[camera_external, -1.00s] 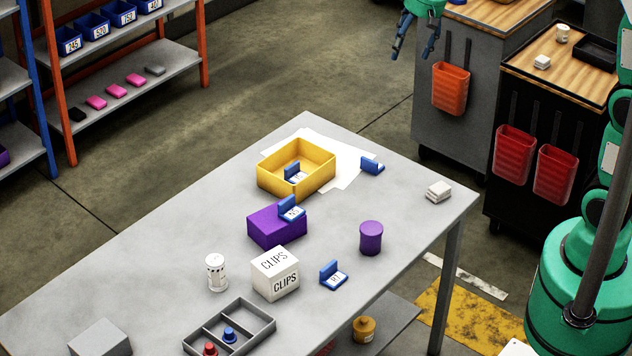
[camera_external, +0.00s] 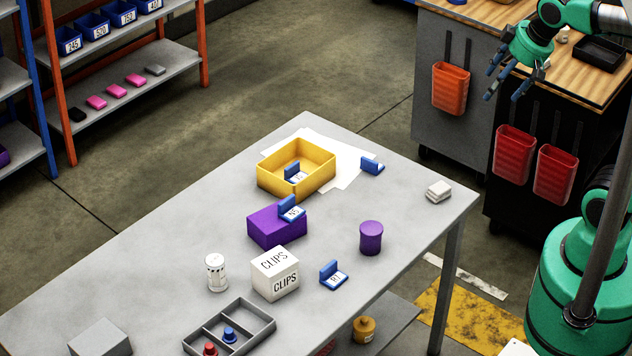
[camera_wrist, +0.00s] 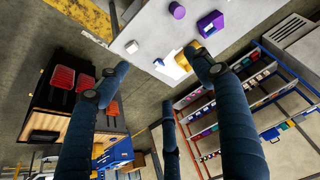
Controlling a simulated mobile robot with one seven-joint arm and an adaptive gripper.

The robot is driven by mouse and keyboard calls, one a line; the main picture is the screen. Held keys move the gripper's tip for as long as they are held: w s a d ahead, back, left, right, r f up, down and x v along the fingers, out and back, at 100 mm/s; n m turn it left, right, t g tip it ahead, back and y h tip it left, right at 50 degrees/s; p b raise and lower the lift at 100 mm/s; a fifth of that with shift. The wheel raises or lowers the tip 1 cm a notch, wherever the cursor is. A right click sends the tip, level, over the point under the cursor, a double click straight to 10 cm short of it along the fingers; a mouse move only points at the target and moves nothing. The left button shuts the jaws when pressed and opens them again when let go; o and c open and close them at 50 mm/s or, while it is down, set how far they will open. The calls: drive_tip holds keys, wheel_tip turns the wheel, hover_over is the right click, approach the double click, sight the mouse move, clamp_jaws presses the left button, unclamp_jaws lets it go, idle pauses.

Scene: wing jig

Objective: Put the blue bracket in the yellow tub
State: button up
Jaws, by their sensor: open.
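Several blue brackets with white labels show in the external view. One blue bracket (camera_external: 295,172) is inside the yellow tub (camera_external: 318,180), one (camera_external: 291,209) sits on the purple box (camera_external: 268,230), one (camera_external: 371,166) is by the white sheet right of the tub, and one (camera_external: 333,275) stands on the table right of the CLIPS box. My gripper (camera_external: 510,88) is open and empty, high beyond the table's right end, apart from all brackets. In the wrist view its spread fingers (camera_wrist: 160,72) partly cover the yellow tub (camera_wrist: 209,61); a bracket (camera_wrist: 158,62) shows near the white sheet.
Workbenches with red bins (camera_external: 513,155) stand at the right, beneath my gripper. Shelves (camera_external: 130,90) stand at the left.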

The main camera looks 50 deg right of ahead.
drive_tip(key=s+f, duration=0.1)
drive_tip(key=s, duration=0.2)
drive_tip(key=s+f, duration=0.1)
drive_tip(key=s, duration=0.1)
drive_tip(key=shift+s+f, duration=0.15)
drive_tip(key=shift+f, duration=0.2)
drive_tip(key=shift+f, duration=0.15)
wheel_tip(320, 180, down, 4)
drive_tip(key=b, duration=0.4)
